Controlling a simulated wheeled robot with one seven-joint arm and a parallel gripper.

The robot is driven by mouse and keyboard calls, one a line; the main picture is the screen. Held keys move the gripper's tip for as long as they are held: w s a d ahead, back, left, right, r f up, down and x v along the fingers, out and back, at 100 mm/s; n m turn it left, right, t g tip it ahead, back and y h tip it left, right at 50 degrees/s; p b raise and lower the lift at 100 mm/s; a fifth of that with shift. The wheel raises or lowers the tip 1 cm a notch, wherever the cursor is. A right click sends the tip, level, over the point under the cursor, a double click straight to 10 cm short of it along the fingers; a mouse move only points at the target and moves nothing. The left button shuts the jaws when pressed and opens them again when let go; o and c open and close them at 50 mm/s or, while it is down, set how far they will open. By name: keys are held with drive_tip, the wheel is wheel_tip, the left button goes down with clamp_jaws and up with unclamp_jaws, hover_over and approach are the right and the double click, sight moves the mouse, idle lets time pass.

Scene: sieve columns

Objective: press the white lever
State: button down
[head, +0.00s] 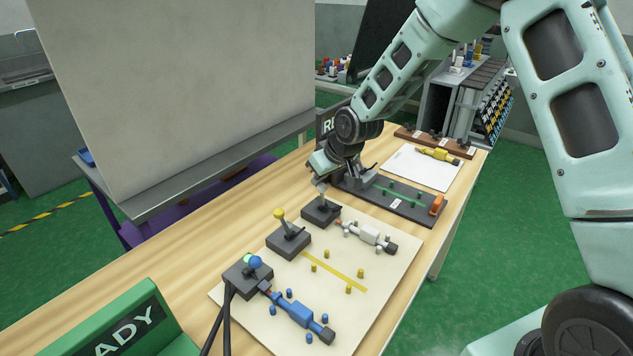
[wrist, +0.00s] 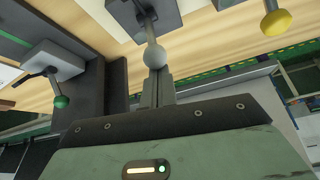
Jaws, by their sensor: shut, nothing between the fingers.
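The white lever (head: 321,188) rises from a dark box (head: 321,211) at the far end of the pale board. Its white ball knob (wrist: 154,57) is plain in the wrist view. My gripper (head: 325,174) is shut and empty, close by the knob. In the wrist view the tips of its fingers (wrist: 158,73) meet the knob's lower edge in the picture; I cannot tell whether they touch it.
A white cylinder part (head: 370,234) lies right of the white lever. A dark tray (head: 405,207) sits behind. A large grey panel (head: 180,95) stands left.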

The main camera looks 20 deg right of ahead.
sight(337, 208)
drive_tip(key=shift+s+d+f+t+y+b, duration=0.1)
drive_tip(key=shift+s+d+t+y+b, duration=0.2)
drive_tip(key=shift+t+b, duration=0.2)
drive_tip(key=shift+s+d+f+t+y+b, duration=0.15)
drive_tip(key=shift+s+t+y+b, duration=0.2)
drive_tip(key=shift+t, duration=0.25)
drive_tip(key=shift+s+d+t+y+b, duration=0.45)
drive_tip(key=shift+s+t+y+b, duration=0.15)
drive_tip(key=shift+t+b, duration=0.2)
drive_tip(key=shift+s+d+r, duration=0.1)
drive_tip(key=shift+s, duration=0.15)
drive_tip(key=shift+s+d, duration=0.35)
drive_tip(key=shift+s, duration=0.25)
drive_tip(key=shift+d+f, duration=0.1)
drive_tip(key=shift+f, duration=0.1)
drive_tip(key=shift+s+d+f, duration=0.1)
drive_tip(key=shift+s+f, duration=0.15)
wheel_tip(337, 208, up, 4)
drive_tip(key=w+a+p, duration=0.1)
drive_tip(key=w+p, duration=0.1)
drive_tip(key=w, duration=0.1)
drive_tip(key=s+d+r, duration=0.3)
drive_tip(key=s+d, duration=0.1)
drive_tip(key=s, duration=0.4)
drive_tip(key=shift+d+r, duration=0.15)
drive_tip(key=shift+d, duration=0.15)
